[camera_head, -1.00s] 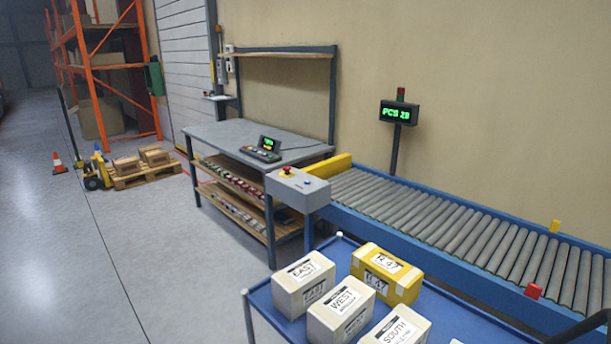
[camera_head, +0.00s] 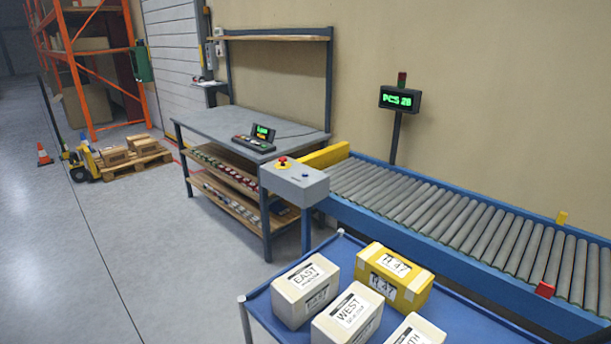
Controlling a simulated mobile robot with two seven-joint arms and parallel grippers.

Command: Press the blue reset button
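The blue reset button (camera_head: 305,175) is a small round button on top of the grey control box (camera_head: 293,185). A larger red mushroom button on a yellow base (camera_head: 283,163) sits to its left on the same box. The box is at the near left end of the roller conveyor, beside the workbench. Neither of my grippers is in view, and nothing touches the box.
A blue cart (camera_head: 262,306) in front holds several boxes, among them a yellow one (camera_head: 394,278). The roller conveyor (camera_head: 450,220) runs right, empty. A workbench (camera_head: 220,125) carries a small console (camera_head: 257,140). Open floor (camera_head: 150,240) lies left of the cart.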

